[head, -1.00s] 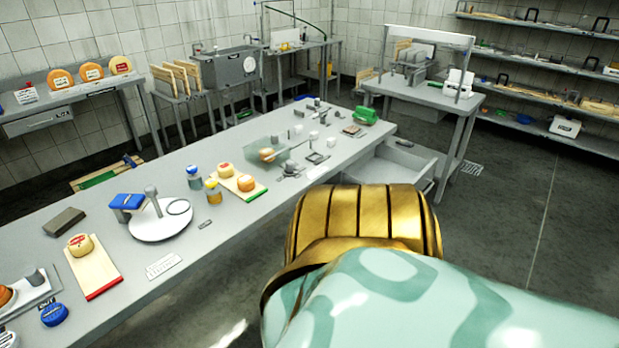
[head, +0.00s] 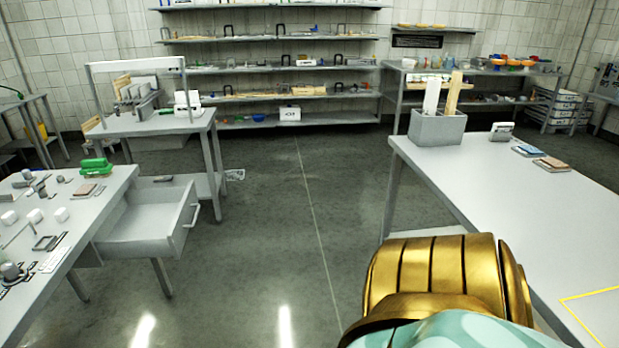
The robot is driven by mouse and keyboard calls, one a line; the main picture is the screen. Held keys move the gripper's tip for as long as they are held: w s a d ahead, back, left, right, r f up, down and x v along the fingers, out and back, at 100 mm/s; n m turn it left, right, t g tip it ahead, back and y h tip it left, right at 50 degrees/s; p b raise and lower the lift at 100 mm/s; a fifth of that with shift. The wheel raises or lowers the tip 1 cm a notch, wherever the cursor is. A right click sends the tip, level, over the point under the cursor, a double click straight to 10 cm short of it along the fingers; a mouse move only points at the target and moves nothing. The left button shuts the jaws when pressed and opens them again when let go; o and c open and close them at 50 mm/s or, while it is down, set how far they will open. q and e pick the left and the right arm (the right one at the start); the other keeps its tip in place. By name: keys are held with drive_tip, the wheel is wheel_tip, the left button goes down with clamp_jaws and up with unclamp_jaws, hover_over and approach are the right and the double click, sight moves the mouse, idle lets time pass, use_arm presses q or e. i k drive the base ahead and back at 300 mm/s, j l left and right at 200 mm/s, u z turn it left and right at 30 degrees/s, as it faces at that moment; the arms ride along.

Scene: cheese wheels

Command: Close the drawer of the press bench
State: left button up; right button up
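A grey drawer (head: 148,238) stands pulled out from the right side of the long bench (head: 98,215) at the left of the head view. Its tray looks empty apart from a small dark item at its back edge. A bar handle (head: 191,214) sits on its front, which faces right toward the open floor. I cannot tell from a label whether this is the press bench. Neither of my grippers is in view. My own gold and mint part fills the lower right, well apart from the drawer.
A table with a white frame (head: 135,65) stands behind the drawer. Another table (head: 545,205) on the right carries a grey box (head: 437,127) with upright boards. Shelves (head: 270,96) line the back wall. Open floor (head: 290,210) lies between the drawer and the right table.

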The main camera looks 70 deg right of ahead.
sight(151, 222)
drive_tip(key=i+z, duration=0.2)
drive_tip(key=z, duration=0.3)
drive_tip(key=i+z, duration=0.2)
drive_tip(key=z, duration=0.25)
drive_tip(key=i+j+z, duration=0.1)
drive_tip(key=z, duration=0.4)
drive_tip(key=i, duration=0.1)
